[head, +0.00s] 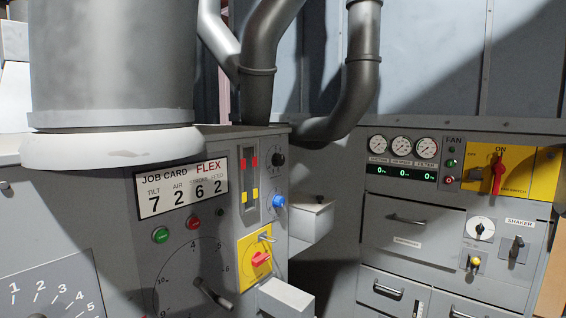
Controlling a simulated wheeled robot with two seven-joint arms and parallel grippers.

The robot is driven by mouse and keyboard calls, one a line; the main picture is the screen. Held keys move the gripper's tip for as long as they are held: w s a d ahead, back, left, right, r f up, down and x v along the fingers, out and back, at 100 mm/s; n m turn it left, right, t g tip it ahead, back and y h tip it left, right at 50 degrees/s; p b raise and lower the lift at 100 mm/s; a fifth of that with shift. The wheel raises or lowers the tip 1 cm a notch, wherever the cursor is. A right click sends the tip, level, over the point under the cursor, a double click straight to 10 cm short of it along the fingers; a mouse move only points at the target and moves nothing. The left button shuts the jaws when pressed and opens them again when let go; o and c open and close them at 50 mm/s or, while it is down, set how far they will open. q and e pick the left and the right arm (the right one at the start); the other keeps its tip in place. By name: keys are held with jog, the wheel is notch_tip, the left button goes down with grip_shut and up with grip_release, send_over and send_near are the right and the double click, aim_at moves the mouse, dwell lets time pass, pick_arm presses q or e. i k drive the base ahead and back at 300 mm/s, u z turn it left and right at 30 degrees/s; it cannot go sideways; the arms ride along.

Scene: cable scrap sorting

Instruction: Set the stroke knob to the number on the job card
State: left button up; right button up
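The job card (182,187) is on the grey machine front at the left. It reads FLEX, with tilt 7, air 2, stroke 6 and feed 2. No control carries a legible stroke label. A white-faced dial knob (480,229) is on the right cabinet beside the SHAKER label (519,222); its setting is too small to read. A black knob (278,159) and a blue knob (279,201) are on the left machine. A numbered dial (50,295) is cut off at the lower left. Neither gripper is in view.
A crank handle (216,296) sits on a large numbered dial. Green (160,235) and red (193,223) buttons are above it. A red switch on a yellow plate (254,244) is nearby. A grey box (311,221) juts out between the machines. A red-handled main switch (498,177) is at right.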

aim_at(278, 160)
jog(key=z, duration=1.6)
jog(key=i, duration=1.1)
jog(key=u, duration=2.65)
